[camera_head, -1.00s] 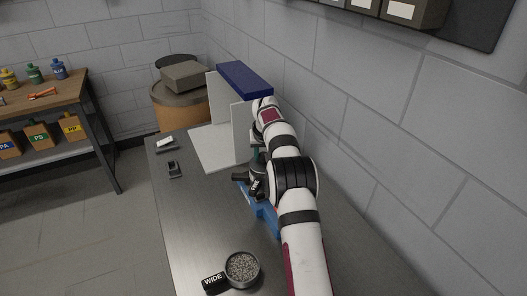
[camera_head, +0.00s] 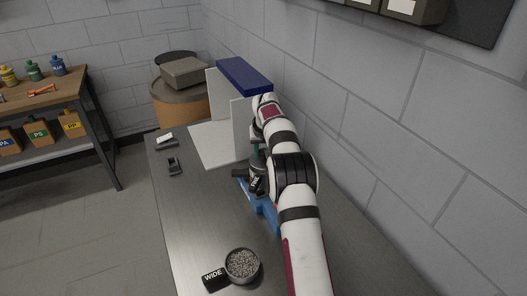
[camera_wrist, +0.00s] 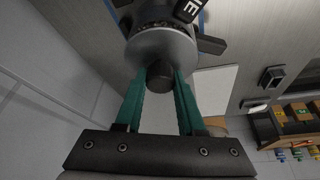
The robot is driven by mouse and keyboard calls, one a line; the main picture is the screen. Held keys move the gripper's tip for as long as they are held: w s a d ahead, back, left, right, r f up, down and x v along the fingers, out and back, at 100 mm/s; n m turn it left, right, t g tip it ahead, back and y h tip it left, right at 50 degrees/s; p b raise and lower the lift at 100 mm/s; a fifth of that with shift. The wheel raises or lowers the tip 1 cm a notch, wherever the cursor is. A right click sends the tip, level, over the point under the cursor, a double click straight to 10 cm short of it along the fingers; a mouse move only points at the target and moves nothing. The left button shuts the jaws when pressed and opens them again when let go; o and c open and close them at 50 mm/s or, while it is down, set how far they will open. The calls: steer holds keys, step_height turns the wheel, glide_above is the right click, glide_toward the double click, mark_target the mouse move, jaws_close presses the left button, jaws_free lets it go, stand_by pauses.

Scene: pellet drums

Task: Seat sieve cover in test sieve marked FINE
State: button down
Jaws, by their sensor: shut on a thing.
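My gripper (camera_wrist: 160,76) has green fingers shut on the dark knob of the grey, round sieve cover (camera_wrist: 165,46). The cover hangs over a test sieve (camera_wrist: 150,12) with dark contents showing past its edge. The sieve's black label (camera_wrist: 189,8) is cut off and shows only the end of its word. The head view also shows this label (camera_head: 257,184), small and hard to read, by the blue base. Much of the gripper and cover is hidden behind my arm there. I cannot tell whether the cover touches the sieve rim.
A second sieve marked WIDE (camera_head: 242,266), full of grey pellets, stands at the table's front. A blue-topped white screen (camera_head: 243,78) stands behind my gripper near the wall. Small dark items (camera_head: 173,166) lie at the left edge. The table's left middle is clear.

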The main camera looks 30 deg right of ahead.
steer(key=shift+f, duration=1)
stand_by(0.8)
steer(key=shift+c, duration=2.2)
jaws_free()
steer(key=v, duration=1.5)
steer(key=s+a+r+y, duration=0.1)
steer(key=s+a+r, duration=0.3)
steer(key=s+a, duration=0.45)
steer(key=s+a+f+g+y, duration=0.1)
steer(key=s+a, duration=0.3)
steer(key=s, duration=0.7)
steer(key=s+a+f+m+g, duration=0.1)
steer(key=s+a+f, duration=0.3)
steer(key=s, duration=0.7)
steer(key=s+a+f+g+y, duration=0.1)
steer(key=s+a, duration=0.4)
steer(key=s, duration=0.6)
steer(key=shift+s+a+f+g+y, duration=0.35)
steer(key=shift+f+g, duration=0.35)
steer(key=shift+f, duration=0.2)
